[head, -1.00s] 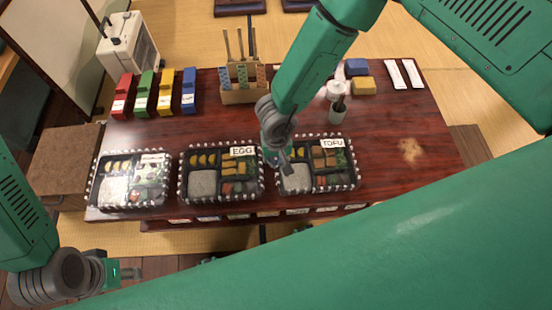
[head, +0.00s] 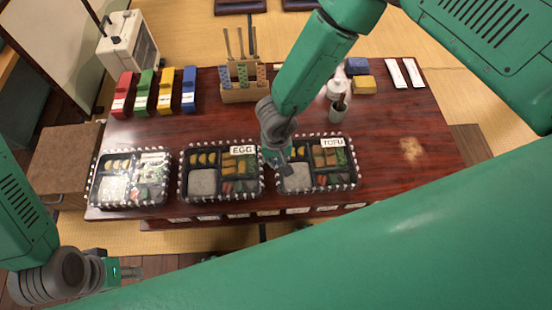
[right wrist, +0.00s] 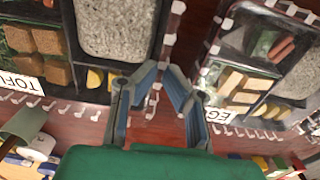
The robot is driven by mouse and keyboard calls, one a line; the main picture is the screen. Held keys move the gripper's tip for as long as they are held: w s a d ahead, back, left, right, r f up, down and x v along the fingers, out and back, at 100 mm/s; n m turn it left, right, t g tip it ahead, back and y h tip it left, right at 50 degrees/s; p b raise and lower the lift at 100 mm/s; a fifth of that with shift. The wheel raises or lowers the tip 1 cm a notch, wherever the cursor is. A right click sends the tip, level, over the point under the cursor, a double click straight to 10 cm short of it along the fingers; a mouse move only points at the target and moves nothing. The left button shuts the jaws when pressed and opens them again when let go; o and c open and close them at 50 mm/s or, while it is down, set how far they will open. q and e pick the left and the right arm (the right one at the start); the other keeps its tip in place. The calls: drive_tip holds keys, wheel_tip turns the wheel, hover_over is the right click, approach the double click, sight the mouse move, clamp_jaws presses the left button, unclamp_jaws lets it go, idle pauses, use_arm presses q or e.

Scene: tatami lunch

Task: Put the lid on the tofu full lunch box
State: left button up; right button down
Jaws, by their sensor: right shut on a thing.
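The tofu lunch box (head: 326,180), labelled TOFU, stands at the table's front, right of the egg box. It holds rice, brown blocks and greens. A clear lid with a white-dashed rim (head: 353,165) seems to lie over it; whether it is fully seated I cannot tell. My right gripper (head: 282,170) is at the box's left edge, shut, apparently on the lid's rim. In the right wrist view the fingertips (right wrist: 163,70) meet at the dashed edge, between the tofu box (right wrist: 62,70) and the egg box. My left gripper (head: 132,272) is low at the left, away from the table; its jaws are unclear.
The egg box (head: 222,200) stands close left of the tofu box, and another box (head: 130,205) further left. The table's right side is mostly clear.

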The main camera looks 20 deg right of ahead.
idle(0.4)
drive_tip(key=c, duration=1.6)
unclamp_jaws()
drive_tip(key=shift+o, duration=0.3)
drive_tip(key=o, duration=0.5)
drive_tip(key=shift+r+p, duration=3.55)
drive_tip(key=shift+r, duration=0.45)
